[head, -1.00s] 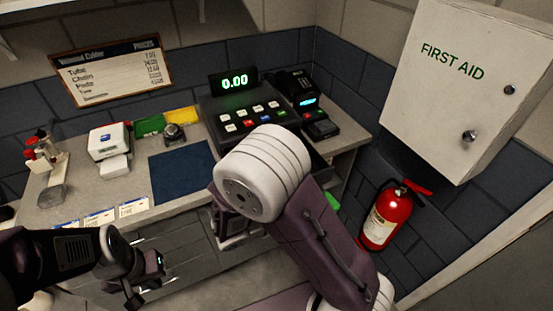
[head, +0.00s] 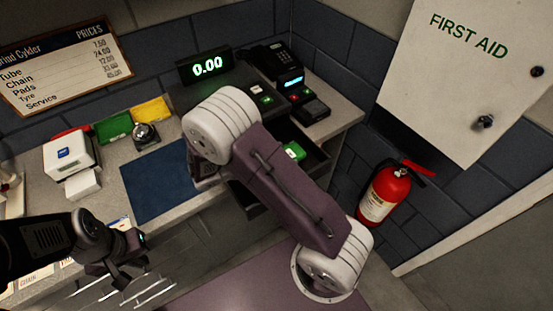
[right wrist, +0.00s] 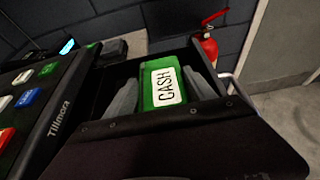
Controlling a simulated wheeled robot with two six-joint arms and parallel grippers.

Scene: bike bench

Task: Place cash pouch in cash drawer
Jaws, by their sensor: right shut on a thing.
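The green cash pouch (right wrist: 163,88), with a white CASH label, is between the two grey fingers of my right gripper (right wrist: 160,98) in the right wrist view. The gripper is shut on it. A green part of the pouch (head: 294,151) also shows beside my right arm in the head view. The dark cash drawer (head: 314,160) is pulled out below the register, and the pouch shows within its outline. I cannot tell whether the pouch touches the drawer floor. My left gripper (head: 128,270) is at the lower left, away from the pouch; its fingers are unclear.
The register (right wrist: 50,105) is directly left of the drawer in the right wrist view. A card terminal (head: 308,108) and a blue mat (head: 160,185) lie on the counter. A red extinguisher (head: 384,192) and a first aid cabinet (head: 455,80) are on the right.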

